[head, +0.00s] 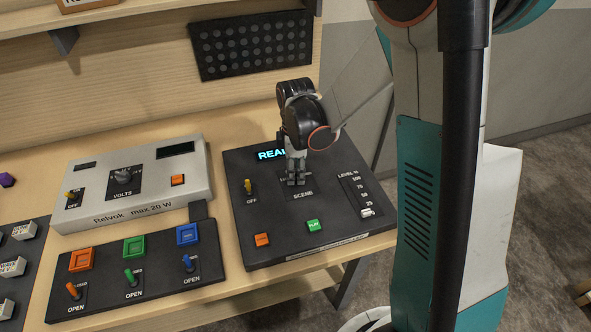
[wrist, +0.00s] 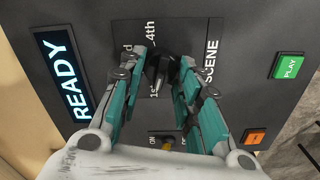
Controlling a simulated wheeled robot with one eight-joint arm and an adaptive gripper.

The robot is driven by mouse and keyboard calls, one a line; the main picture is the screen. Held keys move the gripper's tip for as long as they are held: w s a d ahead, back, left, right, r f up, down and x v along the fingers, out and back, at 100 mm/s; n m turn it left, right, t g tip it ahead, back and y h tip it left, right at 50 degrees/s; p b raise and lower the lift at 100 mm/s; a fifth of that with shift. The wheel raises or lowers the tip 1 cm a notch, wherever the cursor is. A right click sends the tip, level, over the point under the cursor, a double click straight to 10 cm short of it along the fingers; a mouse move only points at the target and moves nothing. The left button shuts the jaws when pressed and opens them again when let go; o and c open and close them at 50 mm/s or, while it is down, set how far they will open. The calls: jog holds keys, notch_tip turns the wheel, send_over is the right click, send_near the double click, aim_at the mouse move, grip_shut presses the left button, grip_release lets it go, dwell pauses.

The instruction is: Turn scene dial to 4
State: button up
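The dark scene dial (wrist: 162,68) shows in the wrist view between my fingers, beside the SCENE label. Its pale narrow end seems to point down in the picture, near the "1st" mark; the "4th" mark is at the upper end of the scale. Other marks are partly hidden by a finger. My gripper (wrist: 166,65) is open around the dial, with a finger on each side and a gap on the left; contact on the right is unclear. In the head view my gripper (head: 296,181) points down at the black console (head: 265,215) and hides the dial.
The console has a READY display (wrist: 67,79), an ON/OFF switch (head: 248,187), an orange button (head: 262,239), a green PLAY button (head: 313,226) and a level slider (head: 367,212). A grey power supply (head: 100,205) and a switch panel (head: 105,288) stand to the left.

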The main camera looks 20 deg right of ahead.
jog(key=shift+c, duration=0.4)
jog(key=m+b, duration=0.1)
jog(key=m, duration=0.6)
jog(key=shift+w+m+b, duration=0.1)
jog(key=shift+m+b, duration=0.2)
jog(key=shift+b, duration=0.1)
jog(key=m, duration=0.3)
jog(key=shift+d+m+b, duration=0.1)
jog(key=shift+m+b, duration=0.2)
jog(key=m, duration=0.4)
jog(key=shift+d+m, duration=0.1)
jog(key=shift+m, duration=0.2)
jog(key=m+b, duration=0.1)
jog(key=m, duration=0.2)
jog(key=shift+m, duration=0.3)
jog(key=m, duration=0.3)
jog(key=shift+d+m, duration=0.1)
jog(key=shift+m, duration=0.2)
jog(key=m, duration=0.6)
jog(key=shift+m+b, duration=0.3)
jog(key=shift+m, duration=0.1)
